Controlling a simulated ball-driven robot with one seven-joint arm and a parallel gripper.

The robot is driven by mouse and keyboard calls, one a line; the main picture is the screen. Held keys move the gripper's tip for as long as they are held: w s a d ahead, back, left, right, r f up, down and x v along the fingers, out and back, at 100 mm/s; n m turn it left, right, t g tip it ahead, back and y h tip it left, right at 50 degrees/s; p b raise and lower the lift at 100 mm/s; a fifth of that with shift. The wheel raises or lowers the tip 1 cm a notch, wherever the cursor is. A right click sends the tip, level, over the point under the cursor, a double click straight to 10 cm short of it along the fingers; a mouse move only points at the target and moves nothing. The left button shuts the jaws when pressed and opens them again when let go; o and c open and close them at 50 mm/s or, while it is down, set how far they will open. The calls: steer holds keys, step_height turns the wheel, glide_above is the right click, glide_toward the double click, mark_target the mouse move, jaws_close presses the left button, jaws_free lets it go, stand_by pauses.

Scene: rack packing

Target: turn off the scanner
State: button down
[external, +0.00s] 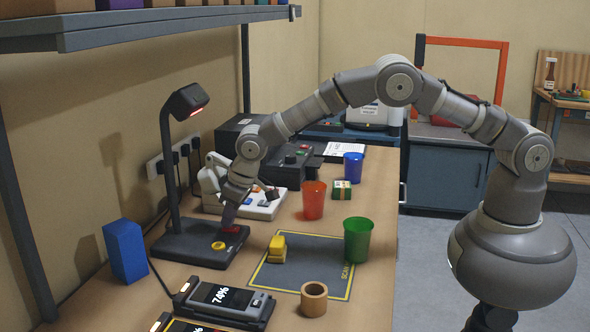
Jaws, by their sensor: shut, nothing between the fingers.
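The scanner (165,140) is a black stand with an overhead head, and a red light glows under the head. Its flat base (190,248) lies on the bench and carries a round yellow button (218,245) at the front. A red spot (232,229) shows on the base, right by my fingertips. My gripper (229,222) points down over the right part of the base, shut and empty. I cannot tell whether the fingertips touch the red spot. A dark mat marked SCAN (315,270) lies to the right of the base.
On the mat are a yellow block (277,249) and a green cup (357,240). A red cup (313,200), blue cup (353,166) and tan ring (314,299) stand nearby. A blue box (125,251) is left of the base. A shelf (180,28) overhangs the bench.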

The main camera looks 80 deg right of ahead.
steer(key=shift+s+f, duration=0.2)
steer(key=shift+s, duration=0.3)
steer(key=shift+s+f, duration=0.2)
steer(key=shift+s, duration=0.3)
steer(key=p+v, duration=0.5)
steer(key=v, duration=0.5)
steer(key=shift+w+r, duration=0.2)
steer(key=shift+r, duration=0.1)
steer(key=b+x, duration=0.1)
steer(key=x, duration=0.4)
steer(key=w+b+x, duration=0.1)
steer(key=b+x, duration=0.1)
steer(key=x, duration=0.3)
steer(key=shift+w+d+r, duration=0.15)
steer(key=shift+w+d, duration=0.05)
